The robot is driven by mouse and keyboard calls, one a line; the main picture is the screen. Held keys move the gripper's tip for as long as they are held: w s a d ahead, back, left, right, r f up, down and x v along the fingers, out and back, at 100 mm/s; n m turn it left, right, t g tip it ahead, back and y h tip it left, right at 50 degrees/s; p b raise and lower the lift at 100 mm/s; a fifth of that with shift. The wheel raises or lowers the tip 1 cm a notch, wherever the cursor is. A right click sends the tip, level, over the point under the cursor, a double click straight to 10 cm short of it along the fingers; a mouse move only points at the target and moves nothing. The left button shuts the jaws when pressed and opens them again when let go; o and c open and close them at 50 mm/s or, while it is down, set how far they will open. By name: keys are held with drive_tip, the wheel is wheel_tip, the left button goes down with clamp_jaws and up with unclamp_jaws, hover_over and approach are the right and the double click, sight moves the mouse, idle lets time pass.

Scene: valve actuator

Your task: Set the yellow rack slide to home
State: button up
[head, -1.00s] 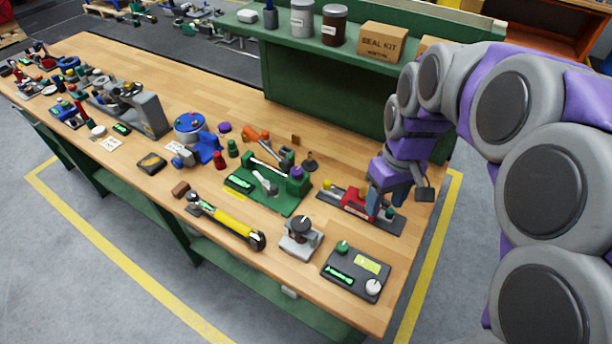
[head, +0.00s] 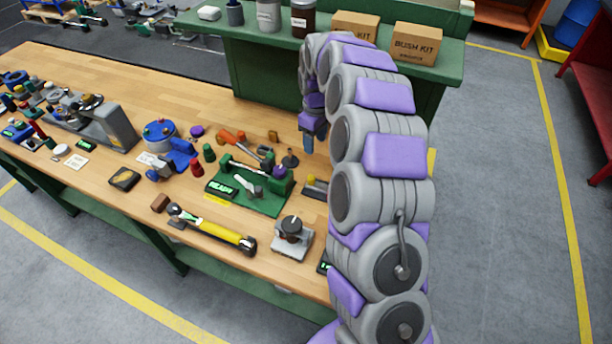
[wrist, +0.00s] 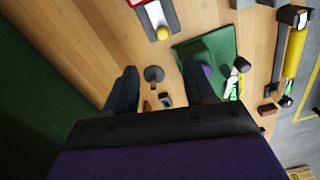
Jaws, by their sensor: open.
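A yellow knob or block, likely the yellow rack slide (head: 317,183), sits at the left end of a rail fixture on the bench. My arm hides the rest of this fixture in the head view. In the wrist view a yellow round end (wrist: 163,34) lies on a grey strip beside a red block (wrist: 141,2), cut by the top edge. My gripper (head: 308,143) is above the bench, behind the green fixture. In the wrist view its two dark fingers are apart, with the gripper (wrist: 161,88) empty and the yellow end beyond the fingertips.
A green fixture (head: 262,203) with a purple knob stands left of the rail. A small dark round-based piece (wrist: 154,74) shows between my fingers. A yellow-handled hammer (head: 215,230) and a grey knob unit (head: 292,238) lie nearer. The green shelf (head: 440,72) stands behind.

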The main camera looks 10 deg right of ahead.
approach(312, 177)
drive_tip(key=f, duration=0.2)
drive_tip(key=a+f+b, duration=0.1)
drive_tip(key=f, duration=0.1)
drive_tip(key=shift+s+a+f, duration=0.1)
drive_tip(key=shift+a+f, duration=0.1)
drive_tip(key=f, duration=0.1)
drive_tip(key=d+f, duration=0.1)
drive_tip(key=f, duration=0.1)
drive_tip(key=d+f+b, duration=0.1)
drive_tip(key=f, duration=0.1)
drive_tip(key=shift+d+f, duration=0.1)
drive_tip(key=shift+f, duration=0.1)
drive_tip(key=shift+a+f, duration=0.1)
drive_tip(key=shift+a, duration=0.7)
drive_tip(key=shift+c, duration=0.6)
drive_tip(key=shift+d, duration=0.55)
drive_tip(key=c, duration=0.8)
drive_tip(key=shift+a, duration=0.25)
clamp_jaws()
